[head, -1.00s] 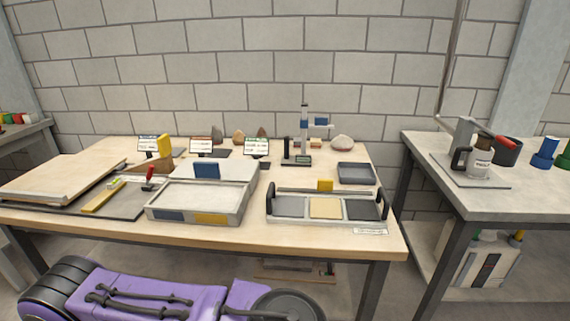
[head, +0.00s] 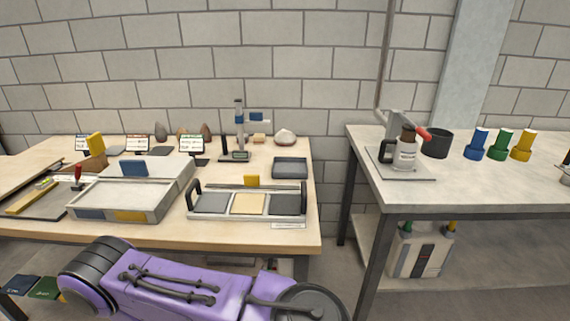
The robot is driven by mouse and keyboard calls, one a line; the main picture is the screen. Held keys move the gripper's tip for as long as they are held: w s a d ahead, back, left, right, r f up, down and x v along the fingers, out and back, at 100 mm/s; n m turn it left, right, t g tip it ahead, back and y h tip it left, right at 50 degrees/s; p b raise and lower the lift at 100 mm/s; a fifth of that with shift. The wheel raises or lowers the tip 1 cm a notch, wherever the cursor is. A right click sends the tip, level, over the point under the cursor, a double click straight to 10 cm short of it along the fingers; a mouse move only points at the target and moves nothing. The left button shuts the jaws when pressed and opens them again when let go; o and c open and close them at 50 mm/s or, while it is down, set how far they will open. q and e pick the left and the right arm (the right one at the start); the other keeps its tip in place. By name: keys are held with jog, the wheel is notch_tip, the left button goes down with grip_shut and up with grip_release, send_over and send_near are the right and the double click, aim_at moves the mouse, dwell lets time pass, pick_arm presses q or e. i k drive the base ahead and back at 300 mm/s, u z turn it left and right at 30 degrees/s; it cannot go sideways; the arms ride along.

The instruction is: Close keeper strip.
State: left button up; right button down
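A low grey tray (head: 247,217) stands near the front right of the wooden table. It holds a dark plate (head: 212,203), a tan plate (head: 249,204) and another dark plate (head: 287,204) side by side. A thin grey strip (head: 285,187) with a yellow tab (head: 251,181) runs along the tray's back edge, behind the plates. I take it as the keeper strip; it does not lie over the plates. Black upright handles (head: 304,196) stand at the tray's ends. Neither of my grippers is in view.
A shallow sand box (head: 125,217) with a blue block (head: 134,169) behind it stands left of the tray. A dark open bin (head: 290,167) and a stand (head: 239,130) are behind. A second table (head: 470,195) stands right, across a gap.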

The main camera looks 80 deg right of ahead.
aim_at(252, 180)
jog(key=z, duration=1.85)
